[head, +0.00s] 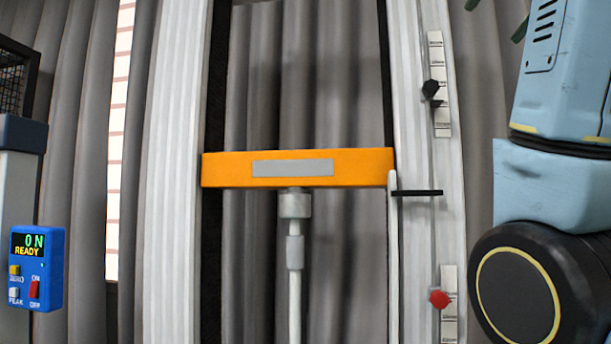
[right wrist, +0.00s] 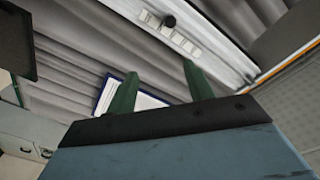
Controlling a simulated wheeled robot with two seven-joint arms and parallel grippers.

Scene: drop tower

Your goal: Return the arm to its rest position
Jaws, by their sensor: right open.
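My right arm (head: 560,185) stands at the right side of the head view, beside the drop tower. The dark green fingers of my right gripper (head: 496,17) show only in part at the top right edge there. In the right wrist view, my right gripper (right wrist: 160,78) has its two green fingers spread apart with nothing between them. It is open and empty, and apart from the tower. My left gripper is in neither view.
An orange crosshead (head: 220,170) spans the tower's pale columns (head: 175,170), above a grey rod (head: 294,265). The right column carries a black knob (head: 430,88), a dark arm (head: 418,193) and a red knob (head: 439,299). A blue readout box (head: 38,268) shows READY at left.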

